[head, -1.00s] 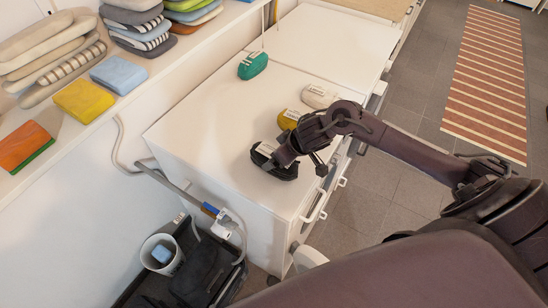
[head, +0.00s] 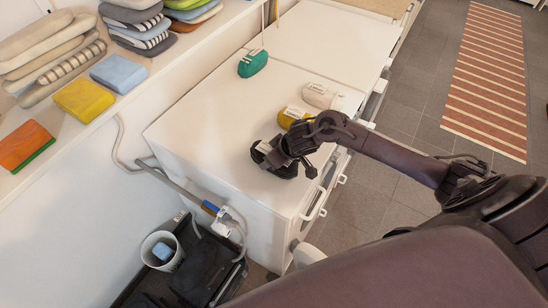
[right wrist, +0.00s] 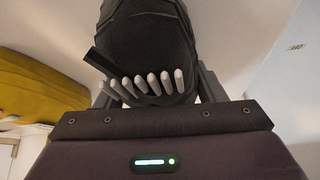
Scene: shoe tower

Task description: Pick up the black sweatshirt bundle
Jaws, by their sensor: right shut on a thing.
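The black sweatshirt bundle (head: 264,149) is a dark, rounded bundle with a white label, on the near part of the white cabinet top. My right gripper (head: 292,160) is at the bundle, coming from the right, and partly covers it. In the right wrist view the bundle (right wrist: 150,40) fills the space between the fingers of my right gripper (right wrist: 155,88), which is shut on it. A row of several pale, rounded shapes shows along its near side. I cannot tell whether the bundle is clear of the cabinet top. My left gripper is not in view.
A yellow bundle (head: 288,117) lies just behind the gripper, and shows large in the right wrist view (right wrist: 40,85). A cream bundle (head: 321,96) and a green bundle (head: 252,63) stand farther back on the cabinet (head: 205,120). A shelf with folded cloths runs along the left.

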